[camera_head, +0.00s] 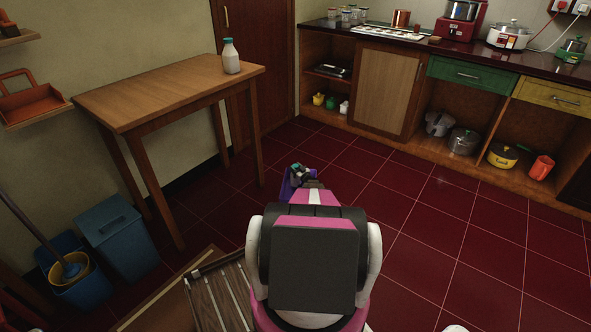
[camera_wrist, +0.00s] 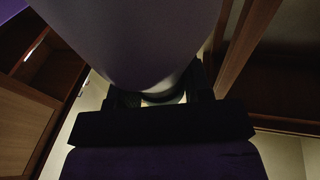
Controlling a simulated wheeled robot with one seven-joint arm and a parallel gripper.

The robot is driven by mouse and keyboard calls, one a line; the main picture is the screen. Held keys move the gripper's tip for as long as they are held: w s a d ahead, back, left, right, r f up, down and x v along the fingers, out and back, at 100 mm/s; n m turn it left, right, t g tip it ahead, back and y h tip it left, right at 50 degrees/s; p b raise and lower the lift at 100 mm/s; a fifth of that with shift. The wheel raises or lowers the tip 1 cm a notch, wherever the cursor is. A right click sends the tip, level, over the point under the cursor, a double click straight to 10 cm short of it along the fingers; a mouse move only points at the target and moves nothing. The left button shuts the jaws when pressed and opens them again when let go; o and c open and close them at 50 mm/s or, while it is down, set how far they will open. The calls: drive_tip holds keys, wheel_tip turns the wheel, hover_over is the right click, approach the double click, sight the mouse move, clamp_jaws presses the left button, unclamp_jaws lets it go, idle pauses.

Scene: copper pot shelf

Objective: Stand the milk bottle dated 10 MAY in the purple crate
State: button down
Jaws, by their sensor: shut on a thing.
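A white milk bottle with a teal cap (camera_head: 231,57) stands upright on the wooden table; its date cannot be read. My gripper (camera_head: 302,177) is low over the floor beyond my arm. In the wrist view, my gripper (camera_wrist: 160,97) is shut on a large pale rounded body, which looks like another milk bottle (camera_wrist: 140,45). No date shows on it. A small greenish and white part shows at the jaws in the head view. The purple crate (camera_head: 285,190) shows only in part beside and under my gripper; my arm hides the rest. I cannot tell whether the held bottle touches it.
The wooden table (camera_head: 165,88) stands at the left. A counter with open shelves (camera_head: 395,90) runs along the back right. A blue bin (camera_head: 118,235) and a mop bucket (camera_head: 80,285) are at the lower left. The red tiled floor on the right is clear.

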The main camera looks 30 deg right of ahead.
drive_tip(key=shift+f, duration=0.55)
